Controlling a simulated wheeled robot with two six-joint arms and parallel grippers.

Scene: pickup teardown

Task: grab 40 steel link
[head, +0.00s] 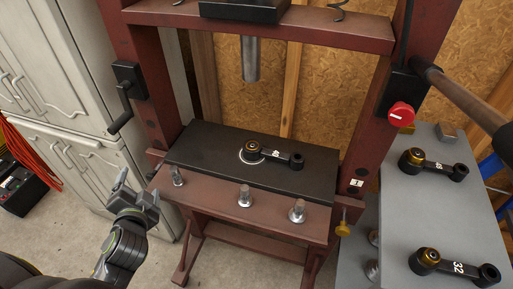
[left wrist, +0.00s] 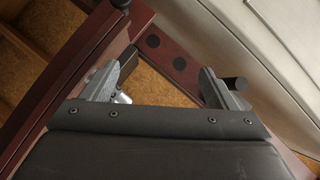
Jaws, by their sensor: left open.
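A black steel link (head: 275,154) with a brass-coloured bushing at its left end lies on the dark press bed, under the ram. Its white number is too small to read surely. Two similar links lie on the grey table at the right: one at the back (head: 433,165) with an unclear number, and one in front (head: 453,266) marked 32. My left gripper (head: 137,188) is open and empty, left of the press bed and apart from the links. Its two spread fingers also show in the left wrist view (left wrist: 161,86), with no link between them. My right gripper is not in view.
The red press frame (head: 354,120) stands around the dark bed (head: 205,140), with the steel ram (head: 250,60) above. Several upright bolts (head: 244,196) line the front beam. A crank (head: 122,116) sticks out at the left post. The grey table (head: 405,215) is at right.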

